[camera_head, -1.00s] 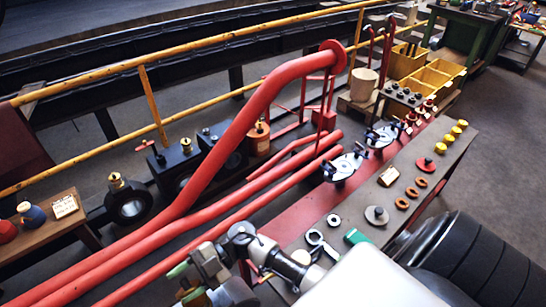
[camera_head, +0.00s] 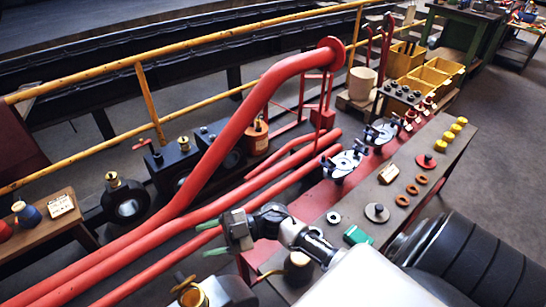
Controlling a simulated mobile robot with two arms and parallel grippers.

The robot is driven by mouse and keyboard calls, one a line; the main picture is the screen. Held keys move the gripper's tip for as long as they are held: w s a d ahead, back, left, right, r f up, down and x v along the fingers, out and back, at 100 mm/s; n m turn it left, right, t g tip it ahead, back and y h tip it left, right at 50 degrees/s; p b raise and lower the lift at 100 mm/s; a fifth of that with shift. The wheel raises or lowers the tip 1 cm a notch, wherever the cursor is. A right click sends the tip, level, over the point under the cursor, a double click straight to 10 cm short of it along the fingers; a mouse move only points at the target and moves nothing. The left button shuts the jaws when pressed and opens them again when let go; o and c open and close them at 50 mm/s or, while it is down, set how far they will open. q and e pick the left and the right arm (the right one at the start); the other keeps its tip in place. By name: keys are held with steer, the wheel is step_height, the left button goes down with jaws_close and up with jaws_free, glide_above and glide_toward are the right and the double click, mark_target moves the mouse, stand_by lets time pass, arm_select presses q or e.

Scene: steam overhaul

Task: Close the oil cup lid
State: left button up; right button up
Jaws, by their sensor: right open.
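At the bottom edge a brass oil cup (camera_head: 193,295) is partly cut off by the frame, beside a dark block (camera_head: 232,291). A thin brass piece at its top left looks like a raised lid (camera_head: 182,281), but it is too small to be sure. My right gripper (camera_head: 211,238) is open and empty, with its greenish fingertips pointing left. It is above the cup in the picture and apart from it, over the lower red pipe. More brass-topped cups stand on black housings at the left (camera_head: 113,181) and further back (camera_head: 184,145). My left gripper is not in view.
Thick red pipes (camera_head: 150,240) run diagonally past my right gripper. A long bench (camera_head: 400,212) to the right holds rings, yellow caps and a green box (camera_head: 357,236). A yellow railing (camera_head: 150,97) runs behind. A small wooden table (camera_head: 50,232) stands at the left.

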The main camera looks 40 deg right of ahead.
steer(key=w+d+m+t+h, duration=0.3)
steer(key=w+m+t+h, duration=0.1)
steer(key=m+t+h, duration=0.65)
steer(key=s+d+f+m+g+h, duration=0.2)
steer(key=s+d+f+m+h, duration=0.25)
steer(key=f+m+h, duration=0.35)
steer(key=s+a+f+g+b, duration=0.1)
steer(key=s+f+g, duration=0.75)
steer(key=s, duration=0.35)
step_height(320, 180, down, 11)
steer(key=s+g+b, duration=0.1)
steer(key=s, duration=0.1)
steer(key=shift+s+a+r+b, duration=0.2)
steer(key=shift+s+a+b, duration=0.1)
steer(key=shift+h, duration=0.25)
